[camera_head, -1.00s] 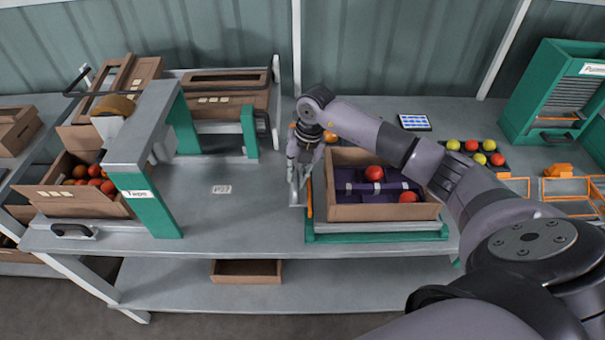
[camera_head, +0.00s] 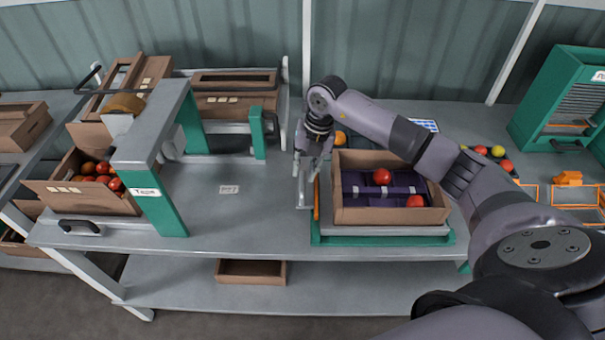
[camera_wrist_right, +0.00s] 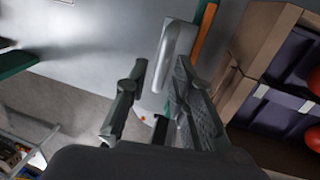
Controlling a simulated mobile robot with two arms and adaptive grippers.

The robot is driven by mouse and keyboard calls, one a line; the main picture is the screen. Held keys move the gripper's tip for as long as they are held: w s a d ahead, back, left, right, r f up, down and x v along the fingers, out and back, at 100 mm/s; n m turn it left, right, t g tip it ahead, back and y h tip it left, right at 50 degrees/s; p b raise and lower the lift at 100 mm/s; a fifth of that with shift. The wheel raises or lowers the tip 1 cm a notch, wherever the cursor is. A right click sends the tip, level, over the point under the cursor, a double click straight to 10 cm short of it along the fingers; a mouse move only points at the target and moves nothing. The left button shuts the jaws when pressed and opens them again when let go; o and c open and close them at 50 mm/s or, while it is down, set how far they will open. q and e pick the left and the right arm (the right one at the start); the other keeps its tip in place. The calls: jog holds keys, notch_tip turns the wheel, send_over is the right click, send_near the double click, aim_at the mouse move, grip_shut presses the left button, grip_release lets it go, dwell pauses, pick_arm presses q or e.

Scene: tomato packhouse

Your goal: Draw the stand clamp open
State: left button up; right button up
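The green stand (camera_head: 385,238) carries an open cardboard box (camera_head: 390,215) at the middle right of the bench. At its left side is an orange strip (camera_head: 317,203), also in the wrist view (camera_wrist_right: 206,28). A light grey handle-like bar, which looks like the stand clamp (camera_wrist_right: 177,48), lies beside that strip. My right gripper (camera_head: 304,178) points down over this bar, just left of the box. In the wrist view its fingers (camera_wrist_right: 153,100) are apart, with the bar ahead between their tips. I cannot tell whether they touch it. My left gripper is not in view.
The box holds dark purple inserts and red tomatoes (camera_head: 381,177). An orange fruit (camera_head: 340,138) sits behind the gripper. A green-legged tape frame (camera_head: 160,205) stands left. The bench between it and the stand (camera_head: 235,210) is clear apart from a small label.

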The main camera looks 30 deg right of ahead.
notch_tip(320, 180, up, 9)
jog(key=d, duration=0.1)
jog(key=shift+s+d, duration=0.3)
jog(key=shift+s, duration=0.15)
jog(key=shift+f, duration=0.1)
